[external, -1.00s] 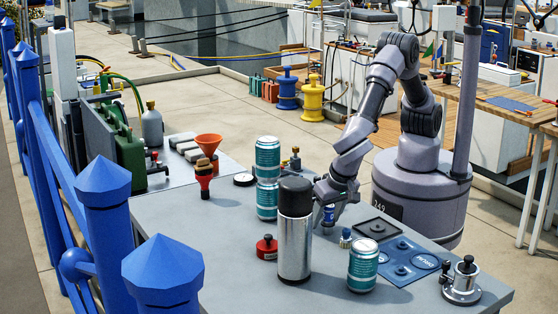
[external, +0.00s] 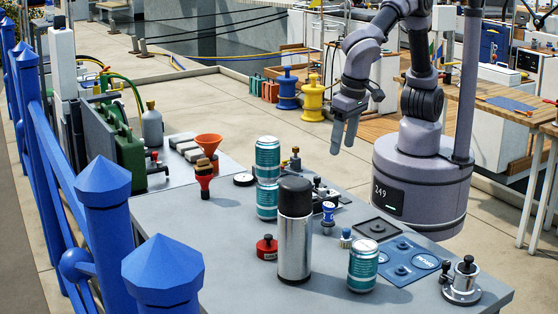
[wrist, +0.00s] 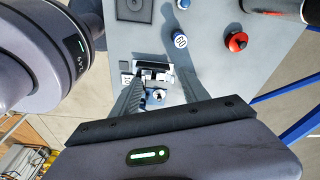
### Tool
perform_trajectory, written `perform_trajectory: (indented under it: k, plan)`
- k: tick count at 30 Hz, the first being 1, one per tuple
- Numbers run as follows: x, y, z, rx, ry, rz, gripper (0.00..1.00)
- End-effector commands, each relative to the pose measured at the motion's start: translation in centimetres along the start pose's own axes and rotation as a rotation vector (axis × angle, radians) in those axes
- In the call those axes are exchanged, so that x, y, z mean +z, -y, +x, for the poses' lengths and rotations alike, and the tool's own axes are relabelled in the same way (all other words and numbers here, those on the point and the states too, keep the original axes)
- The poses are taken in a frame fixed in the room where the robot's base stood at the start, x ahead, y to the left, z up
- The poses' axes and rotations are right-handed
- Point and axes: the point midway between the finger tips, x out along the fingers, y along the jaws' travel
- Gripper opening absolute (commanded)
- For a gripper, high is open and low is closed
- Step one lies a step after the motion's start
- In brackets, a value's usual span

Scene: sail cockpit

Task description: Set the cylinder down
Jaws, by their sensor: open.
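The small blue cylinder (external: 328,216) with a white marking stands on the grey table, behind and to the right of the steel flask. It also shows in the wrist view (wrist: 180,40), apart from my fingers. My gripper (external: 344,146) is raised above the table's far right side, fingers pointing down, open and empty. In the wrist view my gripper (wrist: 158,75) has its two fingers spread, with a small black and silver fixture (wrist: 155,76) showing between and below them.
A tall steel flask (external: 295,240) with a black cap stands in front of the cylinder. Teal cans (external: 362,268), a red knob (external: 267,248), a black square tray (external: 378,228) and a blue panel (external: 402,258) crowd the table. The table's front left is clear.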

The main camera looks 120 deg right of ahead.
Motion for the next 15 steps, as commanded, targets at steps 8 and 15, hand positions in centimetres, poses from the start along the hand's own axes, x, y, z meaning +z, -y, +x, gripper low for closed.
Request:
perform_trajectory:
  k: [8, 15]
  plan:
    - [-1.5, -15.4, -5.7, -0.454, 0.015, -0.593, 0.53]
    - [-0.6, -18.3, -5.0, -0.572, -0.089, -0.760, 0.53]
